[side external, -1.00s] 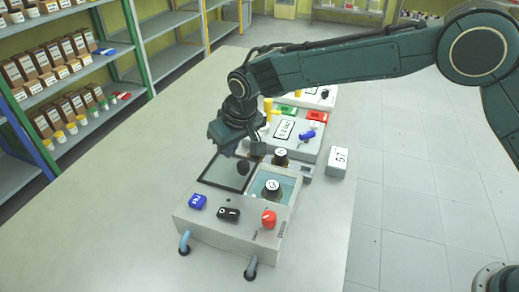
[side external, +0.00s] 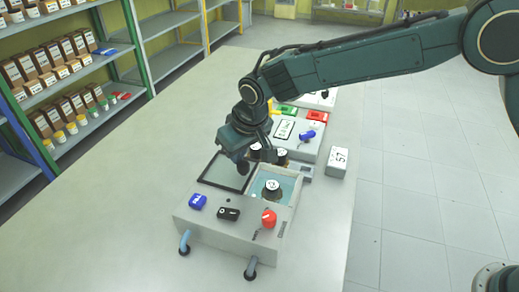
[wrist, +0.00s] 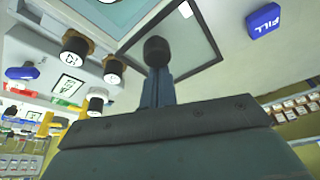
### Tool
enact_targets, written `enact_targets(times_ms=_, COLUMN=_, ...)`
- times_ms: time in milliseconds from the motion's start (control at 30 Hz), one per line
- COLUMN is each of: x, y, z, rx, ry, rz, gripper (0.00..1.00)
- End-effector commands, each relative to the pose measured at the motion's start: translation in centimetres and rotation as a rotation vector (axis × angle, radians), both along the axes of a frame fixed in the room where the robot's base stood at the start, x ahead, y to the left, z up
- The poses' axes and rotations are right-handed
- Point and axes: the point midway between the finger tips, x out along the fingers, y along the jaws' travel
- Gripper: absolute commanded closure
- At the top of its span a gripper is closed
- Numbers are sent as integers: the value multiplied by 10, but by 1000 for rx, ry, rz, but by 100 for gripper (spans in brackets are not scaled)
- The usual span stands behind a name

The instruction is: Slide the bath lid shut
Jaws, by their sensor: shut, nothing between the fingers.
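The bath (side external: 235,222) is a pale box on the bench with a pool of blue water open on its right half (side external: 290,185). Its dark-framed glass lid (side external: 222,175) lies over the left half, beside the water. A black round knob (side external: 243,168) stands on the lid near its right edge; it also shows in the wrist view (wrist: 157,50). My gripper (wrist: 157,82) is shut and empty, low at the knob. In the wrist view its fingertips overlap the knob's lower part; I cannot tell whether they touch. In the side view the fingertips are hidden.
A black-capped bottle (side external: 272,186) stands in the water. Blue (side external: 198,201), black (side external: 228,214) and red (side external: 269,218) controls sit on the bath's front. The bench is clear to the left.

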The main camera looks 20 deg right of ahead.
Motion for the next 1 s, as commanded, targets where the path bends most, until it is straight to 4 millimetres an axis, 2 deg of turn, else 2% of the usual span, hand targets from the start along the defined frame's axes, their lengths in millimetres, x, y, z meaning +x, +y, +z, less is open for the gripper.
enact_targets(times_ms=1000, x=-76, y=-76, z=0, rx=0, ry=1, rz=0, gripper=100)
